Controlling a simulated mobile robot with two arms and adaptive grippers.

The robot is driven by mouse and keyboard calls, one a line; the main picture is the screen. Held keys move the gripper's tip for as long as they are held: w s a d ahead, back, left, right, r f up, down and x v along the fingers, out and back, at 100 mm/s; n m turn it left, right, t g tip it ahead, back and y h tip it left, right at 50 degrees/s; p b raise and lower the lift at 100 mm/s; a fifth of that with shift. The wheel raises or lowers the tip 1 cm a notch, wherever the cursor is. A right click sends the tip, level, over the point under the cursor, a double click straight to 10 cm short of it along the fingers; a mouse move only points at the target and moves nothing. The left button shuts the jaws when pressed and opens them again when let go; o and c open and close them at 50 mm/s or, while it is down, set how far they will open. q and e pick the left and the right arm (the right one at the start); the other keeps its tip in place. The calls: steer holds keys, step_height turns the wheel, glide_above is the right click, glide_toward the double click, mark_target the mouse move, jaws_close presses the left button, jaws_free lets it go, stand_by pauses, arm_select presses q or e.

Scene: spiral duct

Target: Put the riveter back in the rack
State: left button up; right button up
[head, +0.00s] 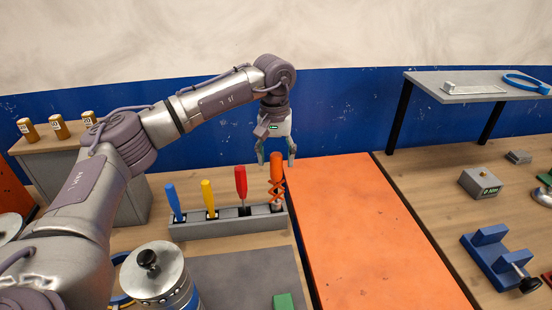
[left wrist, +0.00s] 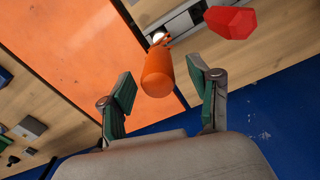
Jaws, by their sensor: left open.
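The orange riveter (head: 277,182) stands upright at the right end of the grey tool rack (head: 228,228), its crossed linkage low near the rack's top. My left gripper (head: 277,160) is open and points down just above it, one finger on each side of its top. In the left wrist view the riveter's orange handle (left wrist: 158,72) lies between the parted fingers, with no clear contact. Its lower end there is mostly hidden behind the handle. Whether it is fully seated in its slot I cannot tell. My right gripper is not in view.
Blue (head: 174,202), yellow (head: 209,198) and red (head: 241,185) handled tools stand in the rack, the red one nearest the riveter. An orange panel (head: 360,230) lies right of the rack. A metal canister (head: 155,275) stands in front. The orange panel is clear.

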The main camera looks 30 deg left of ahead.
arm_select(q)
step_height(320, 180, up, 11)
steer(key=shift+r, duration=0.15)
steer(key=shift+s, duration=0.1)
stand_by(1.2)
